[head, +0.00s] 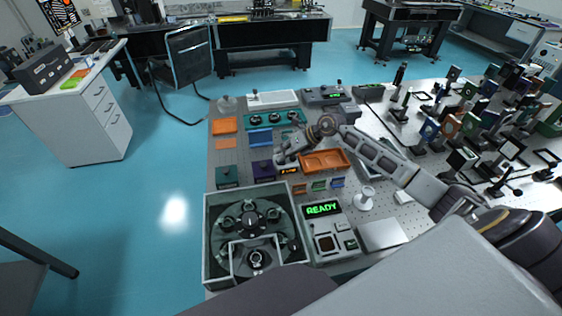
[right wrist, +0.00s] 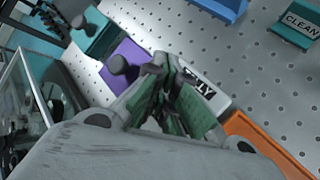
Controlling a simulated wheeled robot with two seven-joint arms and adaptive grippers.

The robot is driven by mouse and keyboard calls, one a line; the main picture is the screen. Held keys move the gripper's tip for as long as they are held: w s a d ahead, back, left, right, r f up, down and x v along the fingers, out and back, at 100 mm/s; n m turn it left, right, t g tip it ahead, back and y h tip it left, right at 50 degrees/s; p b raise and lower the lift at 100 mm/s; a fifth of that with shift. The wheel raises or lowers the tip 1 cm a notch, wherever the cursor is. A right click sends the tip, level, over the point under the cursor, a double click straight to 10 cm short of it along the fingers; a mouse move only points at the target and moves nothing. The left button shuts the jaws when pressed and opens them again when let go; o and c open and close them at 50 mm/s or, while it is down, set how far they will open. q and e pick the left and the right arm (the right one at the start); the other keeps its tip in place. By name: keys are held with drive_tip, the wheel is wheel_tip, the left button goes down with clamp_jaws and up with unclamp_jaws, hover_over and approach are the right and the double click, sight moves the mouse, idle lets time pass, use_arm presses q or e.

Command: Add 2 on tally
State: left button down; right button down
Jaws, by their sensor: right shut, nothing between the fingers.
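The tally counter (head: 289,171) is a small dark unit with an orange readout on the perforated optical table, left of the orange tray. In the right wrist view, a white label ending in "LY" (right wrist: 208,92) shows behind my fingers, which hide the rest of it. My right gripper (head: 281,158) is shut and empty, with its fingertips (right wrist: 165,75) close above the counter. I cannot tell whether they touch it. The readout's digits are too small to read. My left gripper is in neither view.
A purple box with a dark knob (right wrist: 124,66) stands just left of the counter. The orange tray (head: 325,168) is on the right. A glass-walled enclosure (head: 208,240) and a unit reading READY (head: 322,209) stand nearer. Many optics mounts crowd the right side.

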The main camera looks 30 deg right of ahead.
drive_tip(key=shift+r, duration=0.1)
drive_tip(key=shift+r+p, duration=0.55)
drive_tip(key=shift+r, duration=0.2)
idle(0.3)
drive_tip(key=shift+r+p, duration=1.65)
drive_tip(key=shift+r, duration=0.85)
drive_tip(key=shift+s+f, duration=0.1)
